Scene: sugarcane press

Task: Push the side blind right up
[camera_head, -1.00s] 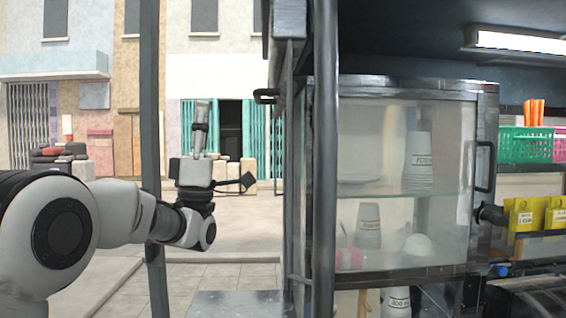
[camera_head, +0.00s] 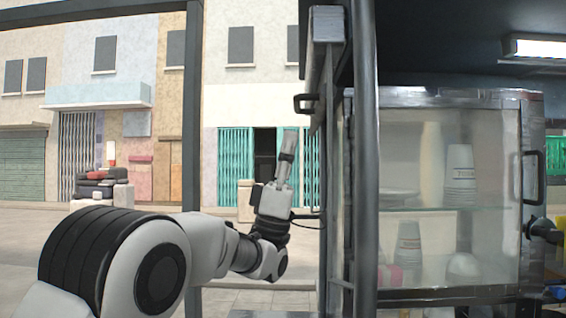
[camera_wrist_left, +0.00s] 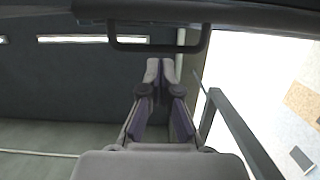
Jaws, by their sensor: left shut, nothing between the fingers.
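The side blind (camera_head: 329,110) shows edge-on in the head view as a dark grey panel hanging beside a dark post. A black handle (camera_head: 305,103) sticks out from its left side. In the left wrist view the handle (camera_wrist_left: 158,47) is a dark U-shaped bar on the panel's edge (camera_wrist_left: 230,12). My left gripper (camera_head: 289,143) is shut and empty, pointing up, below and a little left of the handle in the head view. In the left wrist view its closed fingertips (camera_wrist_left: 160,66) lie just short of the handle; I cannot tell whether they touch.
A glass cabinet (camera_head: 533,130) with cups and plates stands to the right, behind a dark vertical post (camera_head: 364,200). Another thin post (camera_head: 191,120) stands left. The street between the posts is open. A lamp (camera_head: 535,48) hangs at upper right.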

